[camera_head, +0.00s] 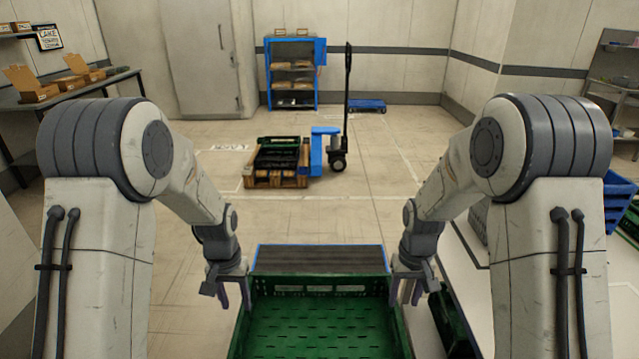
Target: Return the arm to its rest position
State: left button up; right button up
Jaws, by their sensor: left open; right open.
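My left gripper (234,291) is at the far left corner of a green crate (318,283), with its fingers pointing down beside the crate's left wall. My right gripper (407,292) is at the far right corner of the same crate, also pointing down. Both grippers are open and nothing shows held between their fingers. I cannot tell whether the fingers touch the crate walls. The crate is empty, and its near end is cut off by the bottom of the view.
A dark conveyor surface (318,259) with blue edges lies beyond the crate. A blue pallet jack (320,150) stands by a wooden pallet (262,181) with dark crates. A blue shelf (291,74) is at the back wall. A workbench (75,95) with boxes is at left; blue crates (617,200) are at right.

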pick_arm(q)
jog(key=s+d+r+m, duration=0.3)
jog(key=s+d+r, duration=0.6)
jog(key=s+d, duration=0.15)
pick_arm(e)
jog(key=s+a+r+n, duration=0.4)
jog(key=s+a+r, duration=0.5)
jog(key=s+a, duration=0.15)
pick_arm(q)
jog(key=s+d+r+m, duration=0.1)
jog(key=s+r+m, duration=0.1)
jog(key=s, duration=0.5)
jog(key=s+d+r+m+h, duration=0.1)
jog(key=s+d+r+m, duration=0.1)
jog(key=s, duration=0.5)
jog(key=shift+s+d+r, duration=0.2)
jog(key=shift+d, duration=0.1)
pick_arm(e)
jog(key=s+a+r+n, duration=0.1)
jog(key=s, duration=0.6)
jog(key=s+a+r+n+y, duration=0.1)
jog(key=s+a+r+n, duration=0.1)
jog(key=s, duration=0.5)
jog(key=shift+s+a+r, duration=0.15)
jog(key=shift+a+r, duration=0.05)
jog(key=shift+a, duration=0.1)
